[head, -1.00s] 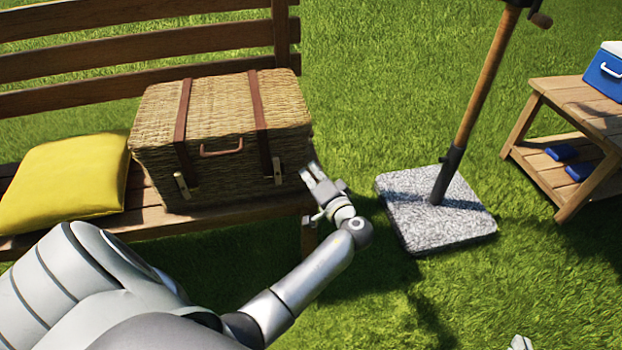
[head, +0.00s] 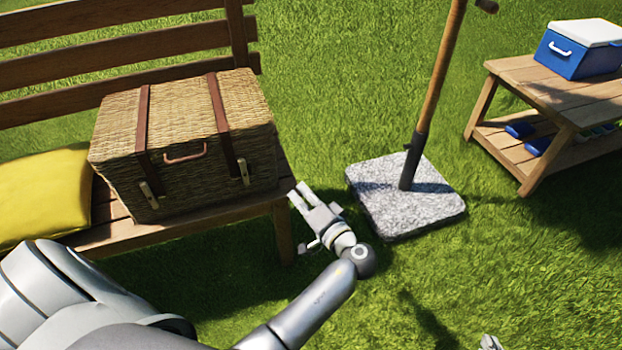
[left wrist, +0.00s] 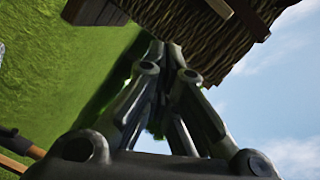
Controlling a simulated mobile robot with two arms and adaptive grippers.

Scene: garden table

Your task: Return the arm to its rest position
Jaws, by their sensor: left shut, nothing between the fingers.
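My left arm reaches in from the lower left of the head view. Its left gripper (head: 297,193) is shut and empty, beside the right front corner of the wicker basket (head: 185,140), apart from it. In the left wrist view the fingers (left wrist: 167,48) come together with nothing between them, and the basket (left wrist: 185,25) fills the top. The closed basket, with brown straps and a handle, sits on the wooden bench (head: 190,225). A small grey tip of my right gripper (head: 490,342) shows at the bottom edge; its jaws cannot be made out.
A yellow cushion (head: 45,195) lies on the bench left of the basket. A stone parasol base (head: 410,205) with a wooden pole (head: 437,85) stands right of my gripper. A wooden table (head: 530,85) with a blue cooler (head: 580,55) is at the right. Open grass lies in front.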

